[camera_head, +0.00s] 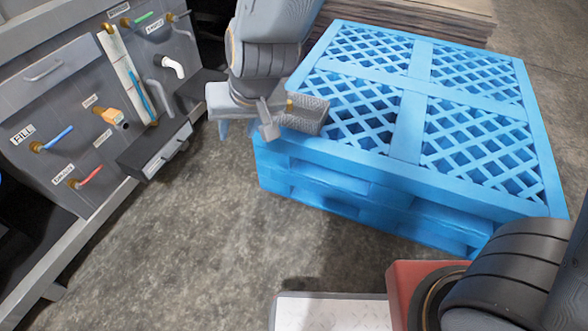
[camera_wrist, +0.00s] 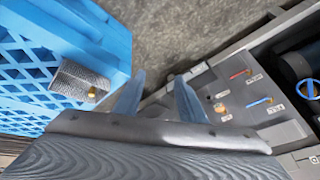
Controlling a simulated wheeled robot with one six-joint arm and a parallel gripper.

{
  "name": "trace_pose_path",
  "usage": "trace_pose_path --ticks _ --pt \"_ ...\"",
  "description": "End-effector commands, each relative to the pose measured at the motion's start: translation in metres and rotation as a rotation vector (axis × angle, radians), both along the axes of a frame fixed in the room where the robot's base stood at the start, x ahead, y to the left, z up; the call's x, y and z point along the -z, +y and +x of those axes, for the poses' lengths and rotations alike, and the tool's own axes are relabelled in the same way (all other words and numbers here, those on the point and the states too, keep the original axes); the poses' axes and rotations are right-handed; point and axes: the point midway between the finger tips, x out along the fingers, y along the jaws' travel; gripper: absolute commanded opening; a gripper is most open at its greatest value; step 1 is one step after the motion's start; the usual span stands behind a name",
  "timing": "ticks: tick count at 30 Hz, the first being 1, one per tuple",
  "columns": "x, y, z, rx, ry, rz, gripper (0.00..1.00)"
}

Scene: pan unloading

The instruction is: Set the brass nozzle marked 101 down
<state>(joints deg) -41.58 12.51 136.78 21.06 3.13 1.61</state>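A small brass piece (camera_head: 290,104), probably the nozzle, sits at a grey textured tray (camera_head: 312,121) on the near left corner of the blue pallet. In the wrist view the brass piece (camera_wrist: 92,92) is at the tray's (camera_wrist: 75,78) edge nearest my gripper; no marking on it is legible. My gripper (camera_wrist: 158,78) is open.
Blue stacked pallets (camera_head: 415,110) fill the right side. A dark panel (camera_head: 60,120) at left carries taps with coloured levers and a white spout (camera_head: 174,66). A dark drawer box (camera_head: 155,150) juts out below. Concrete floor (camera_head: 190,240) between is clear.

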Motion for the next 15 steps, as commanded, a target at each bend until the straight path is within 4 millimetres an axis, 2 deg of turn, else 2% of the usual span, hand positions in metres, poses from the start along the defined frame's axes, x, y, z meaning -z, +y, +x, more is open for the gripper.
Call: trace_pose_path --ticks 1,3,7,9,12,15 --pt "-0.011 -0.014 -0.021 -0.040 0.038 -0.030 0.37" --pt "-0.021 -0.035 -0.052 -0.095 0.102 -0.076 0.37" --pt "-0.035 -0.074 -0.100 -0.175 0.198 -0.166 0.37" --pt "-0.040 -0.092 -0.119 -0.204 0.237 -0.207 0.37" --pt "-0.044 -0.111 -0.137 -0.228 0.275 -0.250 0.37" --pt "-0.046 -0.123 -0.145 -0.241 0.292 -0.272 0.37"
